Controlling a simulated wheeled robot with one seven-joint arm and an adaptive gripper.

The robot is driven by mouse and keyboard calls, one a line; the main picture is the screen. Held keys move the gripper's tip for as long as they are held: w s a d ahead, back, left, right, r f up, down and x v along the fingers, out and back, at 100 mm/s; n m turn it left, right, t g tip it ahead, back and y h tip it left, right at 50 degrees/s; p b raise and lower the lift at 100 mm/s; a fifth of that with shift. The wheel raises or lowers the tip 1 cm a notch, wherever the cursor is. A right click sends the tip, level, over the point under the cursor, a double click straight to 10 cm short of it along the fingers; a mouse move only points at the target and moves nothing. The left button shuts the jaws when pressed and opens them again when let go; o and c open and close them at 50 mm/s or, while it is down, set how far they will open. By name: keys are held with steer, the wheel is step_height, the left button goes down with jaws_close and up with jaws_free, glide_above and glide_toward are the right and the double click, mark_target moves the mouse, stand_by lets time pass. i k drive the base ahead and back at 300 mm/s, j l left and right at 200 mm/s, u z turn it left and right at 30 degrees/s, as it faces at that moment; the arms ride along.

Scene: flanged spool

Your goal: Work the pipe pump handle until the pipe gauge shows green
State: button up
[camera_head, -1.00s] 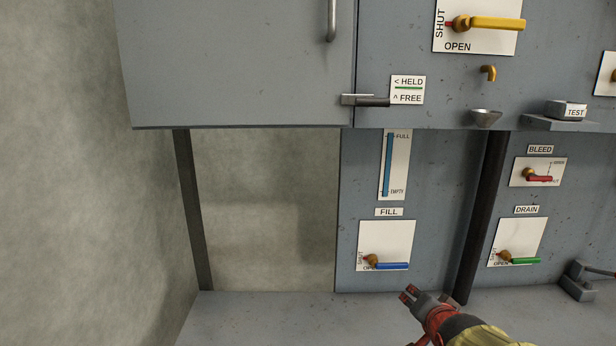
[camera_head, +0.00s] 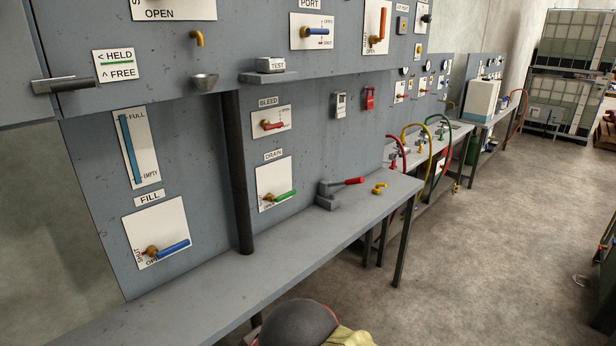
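A small hand pump with a grey base (camera_head: 326,197) stands on the bench, and its red-gripped handle (camera_head: 348,182) sticks out to the right, nearly level. I cannot tell from any label whether this is the pipe pump. Small round gauges (camera_head: 403,71) show on the panel further back, too small to read; I cannot tell which is the pipe gauge. Only a dark rounded part and a yellow part of my arm show at the bottom edge. My gripper's fingers are out of view.
The grey bench (camera_head: 215,300) runs below the panel. A yellow fitting (camera_head: 380,188) lies right of the pump. FILL (camera_head: 168,248), BLEED (camera_head: 272,125) and DRAIN (camera_head: 280,196) levers sit on the panel. Red, yellow and green hoses arch beyond. The floor (camera_head: 470,240) at right is clear.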

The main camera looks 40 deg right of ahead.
mark_target(355, 181)
steer(key=z, duration=1.6)
